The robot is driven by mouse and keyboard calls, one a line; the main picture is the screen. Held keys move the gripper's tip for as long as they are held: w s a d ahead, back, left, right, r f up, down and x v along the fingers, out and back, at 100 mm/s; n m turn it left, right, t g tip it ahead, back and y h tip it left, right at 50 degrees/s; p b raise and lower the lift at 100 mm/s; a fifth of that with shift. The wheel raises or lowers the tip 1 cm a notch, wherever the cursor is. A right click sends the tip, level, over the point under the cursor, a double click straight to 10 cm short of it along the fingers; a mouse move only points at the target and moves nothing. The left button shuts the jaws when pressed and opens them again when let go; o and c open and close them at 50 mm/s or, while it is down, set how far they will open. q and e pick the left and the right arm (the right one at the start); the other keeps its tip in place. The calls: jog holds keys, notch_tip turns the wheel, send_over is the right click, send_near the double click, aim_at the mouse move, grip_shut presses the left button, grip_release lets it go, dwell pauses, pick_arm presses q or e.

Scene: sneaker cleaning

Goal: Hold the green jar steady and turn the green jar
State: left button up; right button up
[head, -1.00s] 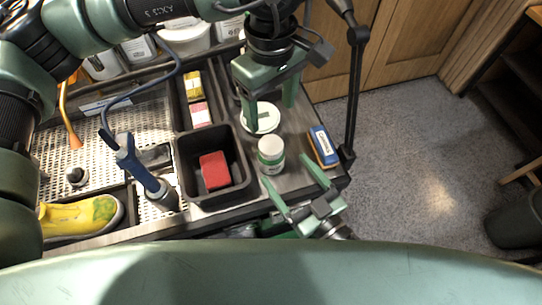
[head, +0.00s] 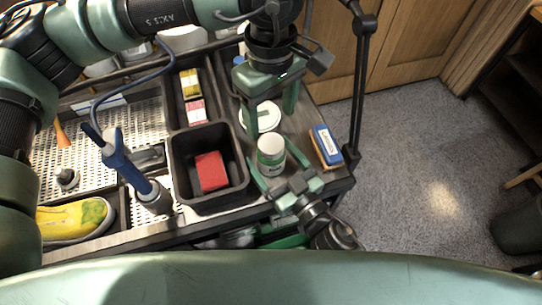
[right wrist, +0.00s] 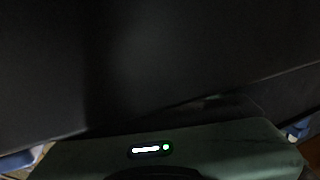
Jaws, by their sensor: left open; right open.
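The green jar (head: 271,160), with a white lid and a pale label band, stands upright on the worktop right of the black bin. My left gripper (head: 272,121) points down with its fingers apart, just behind the jar and over a round white dish. My right gripper (head: 276,168) reaches in from the front right. Its open fingers lie on either side of the jar's lower part; whether they touch it I cannot tell. The right wrist view is mostly dark, with only the gripper housing (right wrist: 150,150) and its lights clear, and the jar is not visible there.
The black bin (head: 180,165) holds a red block (head: 211,171). A blue-handled tool (head: 118,157) and a yellow shoe (head: 75,217) are at left.

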aim_at(271, 143)
grip_shut()
dwell(0.3)
pick_arm(q)
jog(key=shift+f, duration=4)
grip_shut()
jog(key=n, duration=1.2)
jog(key=shift+r, duration=0.1)
pick_arm(e)
jog(key=shift+a, duration=0.1)
